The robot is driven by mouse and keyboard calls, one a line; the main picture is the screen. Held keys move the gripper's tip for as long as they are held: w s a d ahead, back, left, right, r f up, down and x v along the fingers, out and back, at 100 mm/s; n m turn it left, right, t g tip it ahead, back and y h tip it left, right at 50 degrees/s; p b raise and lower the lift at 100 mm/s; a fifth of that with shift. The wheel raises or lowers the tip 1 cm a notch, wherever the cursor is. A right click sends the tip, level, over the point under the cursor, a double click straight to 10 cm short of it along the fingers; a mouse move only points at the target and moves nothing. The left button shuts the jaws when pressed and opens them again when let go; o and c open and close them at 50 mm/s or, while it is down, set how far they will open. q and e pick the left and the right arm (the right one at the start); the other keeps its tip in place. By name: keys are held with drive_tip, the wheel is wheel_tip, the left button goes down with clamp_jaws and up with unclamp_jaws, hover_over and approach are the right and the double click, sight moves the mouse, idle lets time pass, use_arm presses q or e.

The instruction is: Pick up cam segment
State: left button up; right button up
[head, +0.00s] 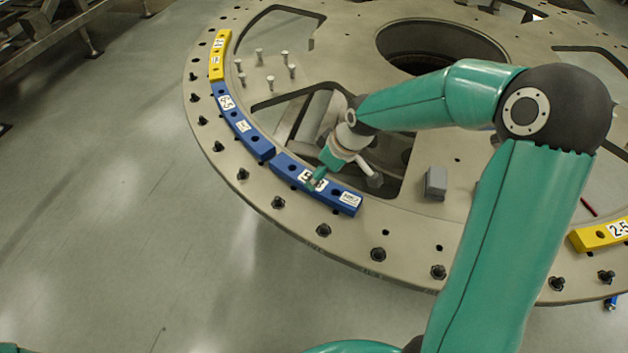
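A blue curved cam segment (340,198) with white labels lies on the rim of the round turret plate (400,262). My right gripper (316,183) is at this segment, over its middle and partly covering a label. Its fingers are small here, and I cannot tell whether they are open or shut, or whether they touch the segment. A second blue cam segment (240,123) lies along the rim up and to the left. A yellow segment (218,56) continues the row above it. Another yellow segment (603,236), marked 2-5, is at the right edge. My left gripper is not in view.
Black bolts (378,254) stand along the plate's outer edge. Several upright pins (270,83) stand on the plate behind the blue segments. A grey block (435,183) sits right of the gripper. The plate has large cut-outs and a round central hole (425,45).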

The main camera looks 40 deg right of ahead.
drive_tip(key=shift+p+x, duration=0.8)
drive_tip(key=shift+x, duration=1.95)
drive_tip(key=shift+w+r, duration=0.1)
drive_tip(key=shift+w, duration=0.1)
drive_tip(key=c, duration=1.6)
